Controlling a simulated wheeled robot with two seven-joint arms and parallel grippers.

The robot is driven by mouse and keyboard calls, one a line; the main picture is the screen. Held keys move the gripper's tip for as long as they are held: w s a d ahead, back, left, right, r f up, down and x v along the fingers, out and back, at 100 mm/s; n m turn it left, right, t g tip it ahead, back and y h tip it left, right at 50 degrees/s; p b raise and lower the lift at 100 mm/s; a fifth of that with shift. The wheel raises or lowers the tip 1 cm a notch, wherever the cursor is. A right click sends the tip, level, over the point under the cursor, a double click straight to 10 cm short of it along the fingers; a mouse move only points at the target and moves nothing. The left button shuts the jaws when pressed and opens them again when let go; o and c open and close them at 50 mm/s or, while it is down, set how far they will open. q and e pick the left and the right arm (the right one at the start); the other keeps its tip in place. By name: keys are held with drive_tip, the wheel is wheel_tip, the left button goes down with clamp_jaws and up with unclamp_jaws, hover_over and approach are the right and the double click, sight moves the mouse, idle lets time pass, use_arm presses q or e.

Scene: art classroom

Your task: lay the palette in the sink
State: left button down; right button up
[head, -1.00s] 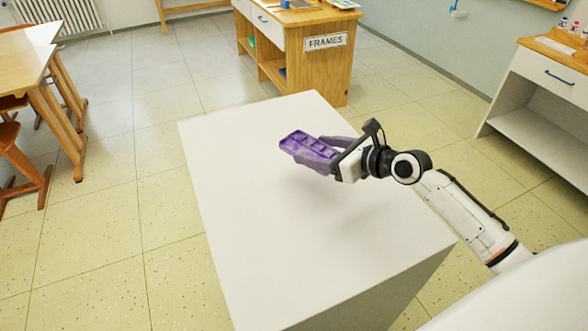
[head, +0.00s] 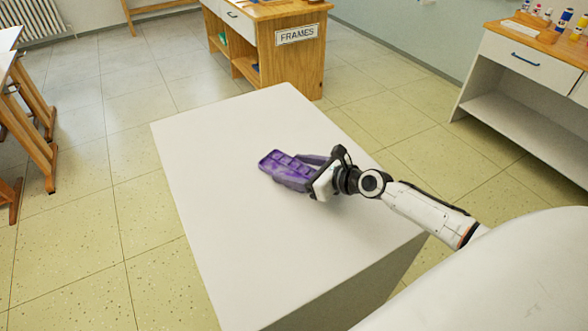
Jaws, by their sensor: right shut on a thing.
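The palette (head: 280,162) is a small purple tray with several square wells. It shows in the head view over the middle of a white table-like block (head: 205,150). My right gripper (head: 300,170) is shut on the palette from its right side. The gripper's fingers hide part of the palette's near and right edges. I cannot tell for sure how far the palette is above the white top. No sink is in view. My left gripper is not in view.
A wooden cabinet labelled FRAMES (head: 285,60) stands behind the block. A white shelf unit (head: 520,90) with bottles on top is at the right. Wooden tables (head: 25,110) stand at the left. The tiled floor (head: 120,130) between them is free.

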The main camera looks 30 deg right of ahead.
drive_tip(key=shift+f, duration=0.15)
drive_tip(key=o, duration=1.1)
drive_tip(key=shift+c, duration=0.2)
